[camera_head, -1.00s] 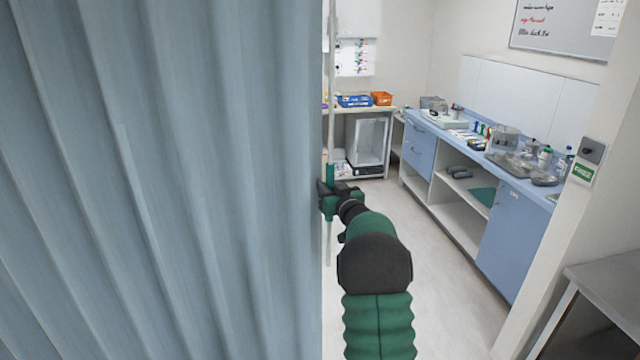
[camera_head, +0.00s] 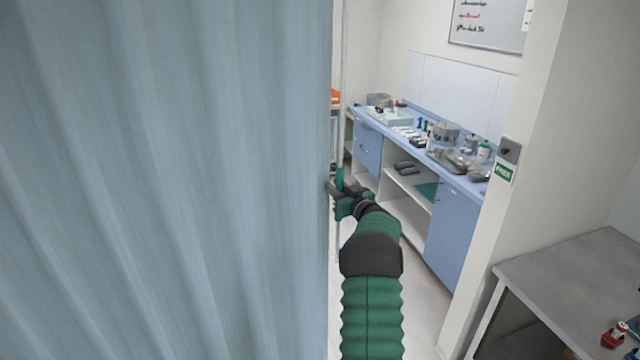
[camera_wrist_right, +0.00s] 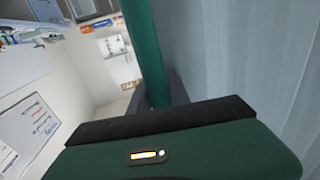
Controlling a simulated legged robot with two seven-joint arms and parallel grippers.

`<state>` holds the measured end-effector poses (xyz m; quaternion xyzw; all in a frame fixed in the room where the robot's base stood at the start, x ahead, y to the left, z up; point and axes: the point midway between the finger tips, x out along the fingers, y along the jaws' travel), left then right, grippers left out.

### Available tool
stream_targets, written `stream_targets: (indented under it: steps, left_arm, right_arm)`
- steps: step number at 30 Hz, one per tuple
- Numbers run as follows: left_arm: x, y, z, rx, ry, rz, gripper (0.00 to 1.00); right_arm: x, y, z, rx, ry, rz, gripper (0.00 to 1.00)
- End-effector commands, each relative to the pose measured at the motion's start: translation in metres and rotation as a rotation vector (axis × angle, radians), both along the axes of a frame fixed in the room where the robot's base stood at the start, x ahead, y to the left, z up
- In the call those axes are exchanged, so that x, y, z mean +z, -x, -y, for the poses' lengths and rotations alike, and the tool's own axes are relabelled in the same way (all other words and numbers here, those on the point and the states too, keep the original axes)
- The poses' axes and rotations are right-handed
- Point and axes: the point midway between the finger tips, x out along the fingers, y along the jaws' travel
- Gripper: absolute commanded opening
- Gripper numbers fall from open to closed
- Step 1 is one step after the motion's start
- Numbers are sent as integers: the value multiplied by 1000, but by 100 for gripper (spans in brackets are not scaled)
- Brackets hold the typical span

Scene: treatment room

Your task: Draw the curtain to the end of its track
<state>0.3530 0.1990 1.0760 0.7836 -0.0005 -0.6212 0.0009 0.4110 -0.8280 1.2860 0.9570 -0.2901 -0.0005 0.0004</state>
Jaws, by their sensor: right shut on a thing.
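The pale blue-grey curtain (camera_head: 160,180) hangs in folds and fills the left half of the head view; it also shows at the right of the right wrist view (camera_wrist_right: 250,60). A thin upright rod (camera_head: 344,90) runs along its right edge, with a green grip section (camera_wrist_right: 144,50) that looks large in the wrist view. My right gripper (camera_head: 338,190) is shut on this rod at the curtain's edge. The fingertips are partly hidden in both views. The curtain's track is out of view. My left gripper is not in view.
Past the curtain, a blue-fronted counter (camera_head: 450,232) with several items runs along the wall. A white wall end with a switch and green sign (camera_head: 503,173) stands at right. A grey table (camera_head: 575,262) is at the lower right. A narrow strip of floor (camera_head: 420,310) is clear.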

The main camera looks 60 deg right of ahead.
Motion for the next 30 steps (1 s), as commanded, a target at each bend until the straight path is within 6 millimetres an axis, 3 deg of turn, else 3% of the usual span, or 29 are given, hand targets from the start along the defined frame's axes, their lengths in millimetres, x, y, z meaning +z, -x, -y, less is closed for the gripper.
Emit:
stream_targets:
  steps: [6,19,20,24,30]
  left_arm:
    - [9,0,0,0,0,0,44]
    - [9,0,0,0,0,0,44]
    - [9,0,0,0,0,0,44]
    - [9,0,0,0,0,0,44]
    - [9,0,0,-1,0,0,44]
  right_arm:
    - [0,17,21,-2,2,-1,0]
    - [0,22,25,-5,4,0,0]
    - [0,22,25,-4,4,0,24]
    - [0,21,24,-3,2,0,42]
    - [0,21,23,-1,2,0,44]
